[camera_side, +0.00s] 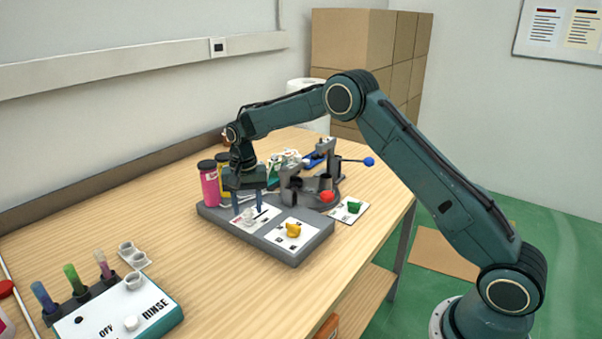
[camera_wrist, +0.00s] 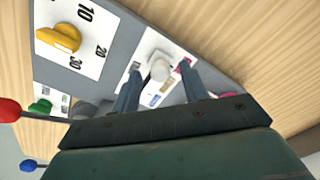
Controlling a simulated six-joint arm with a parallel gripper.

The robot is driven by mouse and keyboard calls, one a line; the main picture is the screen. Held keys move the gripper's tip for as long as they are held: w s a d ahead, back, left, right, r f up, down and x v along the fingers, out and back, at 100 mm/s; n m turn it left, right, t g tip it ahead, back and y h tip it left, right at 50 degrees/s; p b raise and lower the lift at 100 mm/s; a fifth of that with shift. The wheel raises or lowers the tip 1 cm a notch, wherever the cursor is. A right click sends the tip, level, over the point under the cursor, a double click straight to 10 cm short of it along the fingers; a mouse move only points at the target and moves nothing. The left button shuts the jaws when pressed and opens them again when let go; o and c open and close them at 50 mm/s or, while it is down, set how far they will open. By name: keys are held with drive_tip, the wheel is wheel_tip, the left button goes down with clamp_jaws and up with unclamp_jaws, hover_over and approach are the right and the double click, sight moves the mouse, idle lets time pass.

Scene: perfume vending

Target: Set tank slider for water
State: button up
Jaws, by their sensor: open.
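A white slider knob (camera_side: 249,216) sits on a labelled white panel of the grey dispensing machine (camera_side: 290,255). In the wrist view the knob (camera_wrist: 160,67) shows between my two fingers, with coloured labels beside its track. My gripper (camera_side: 248,211) points down over this panel, and its fingers are open on either side of the knob. In the wrist view the gripper (camera_wrist: 158,70) shows a gap to the knob on each side. The words on the labels are too small to read.
A yellow dial (camera_side: 293,229) with numbers is right of the slider, and a green knob (camera_side: 353,207) lies beyond. Red (camera_side: 327,196) and blue (camera_side: 369,161) lever balls stand behind. A pink bottle (camera_side: 209,185) is close left of my gripper. A rinse panel (camera_side: 120,312) is front left.

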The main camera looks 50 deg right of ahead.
drive_tip(key=shift+f, duration=0.3)
drive_tip(key=shift+c, duration=0.4)
clamp_jaws()
drive_tip(key=shift+d, duration=1.85)
drive_tip(key=shift+o, duration=0.4)
unclamp_jaws()
drive_tip(key=shift+r, duration=0.15)
wheel_tip(320, 180, up, 14)
drive_tip(key=shift+f, duration=0.2)
